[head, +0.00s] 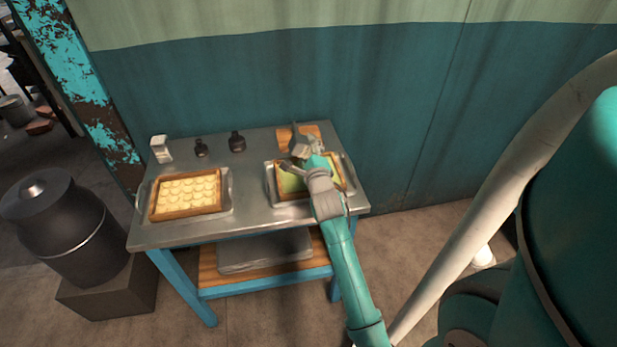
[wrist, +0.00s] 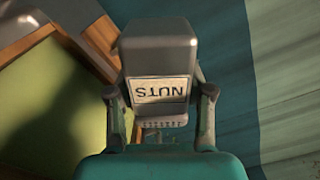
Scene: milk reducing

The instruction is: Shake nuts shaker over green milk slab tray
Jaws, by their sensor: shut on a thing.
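The nuts shaker (wrist: 158,50) is grey with a white label reading NUTS, which appears upside down in the wrist view. My gripper (wrist: 160,110) is shut on it, one finger on each side. In the head view my gripper (head: 309,160) and the shaker (head: 300,146) are above the back part of the green milk slab tray (head: 290,183). The green slab lies in a wooden frame on a metal tray, partly hidden by my arm. The slab also shows at the left of the wrist view (wrist: 45,100). I cannot tell whether any nuts are falling.
A wooden-framed tray of round pale pieces (head: 186,194) is at the left of the metal table (head: 245,222). A white box-like container (head: 161,149) and two small dark containers (head: 237,142) stand at the back. A wooden board (head: 285,134) lies behind the green tray. A wall (head: 400,110) rises behind.

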